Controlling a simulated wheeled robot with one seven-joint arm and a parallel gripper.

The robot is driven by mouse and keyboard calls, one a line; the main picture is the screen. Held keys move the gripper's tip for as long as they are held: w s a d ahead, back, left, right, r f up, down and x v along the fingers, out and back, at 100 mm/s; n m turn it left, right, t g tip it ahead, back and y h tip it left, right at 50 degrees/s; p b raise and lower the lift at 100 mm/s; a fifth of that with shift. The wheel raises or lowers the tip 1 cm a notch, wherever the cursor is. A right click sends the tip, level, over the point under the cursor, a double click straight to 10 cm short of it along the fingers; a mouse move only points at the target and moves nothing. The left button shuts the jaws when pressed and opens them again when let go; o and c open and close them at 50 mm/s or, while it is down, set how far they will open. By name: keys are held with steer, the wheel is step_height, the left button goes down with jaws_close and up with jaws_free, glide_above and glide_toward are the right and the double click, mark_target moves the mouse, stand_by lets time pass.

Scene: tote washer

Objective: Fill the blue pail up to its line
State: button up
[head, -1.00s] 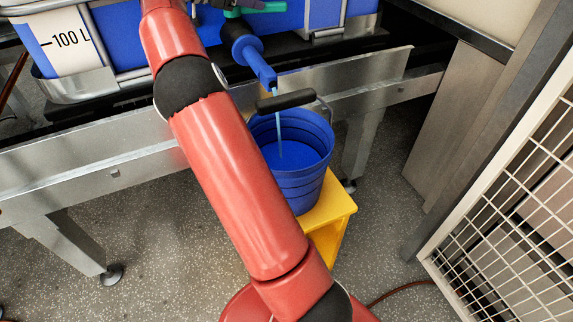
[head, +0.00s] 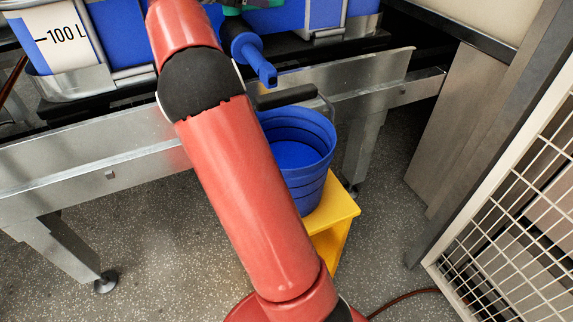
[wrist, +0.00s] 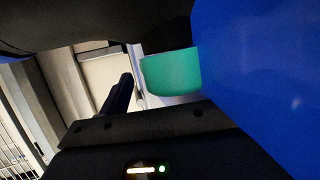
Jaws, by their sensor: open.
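The blue pail (head: 307,170) stands upright on a yellow stand, partly hidden behind my arm. Its inside looks blue; I cannot make out a fill line or judge the level. The blue spout (head: 250,58) of the blue tank (head: 282,20) points down above the pail, with no stream below it. A green tap handle (head: 234,9) shows at the top edge of the head view, and a green piece also shows in the wrist view (wrist: 170,73). My gripper (wrist: 165,78) is open around or close beside this green piece; contact is unclear.
The yellow stand (head: 336,215) is on the speckled floor by a metal rail (head: 90,150). The pail's dark-gripped handle (head: 285,97) is raised at its rear. A white mesh guard (head: 510,215) stands at the right. The tank's label (head: 65,40) reads 100 L.

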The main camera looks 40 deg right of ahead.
steer(key=shift+r, duration=0.1)
steer(key=shift+v, duration=3.45)
steer(key=shift+a, duration=0.1)
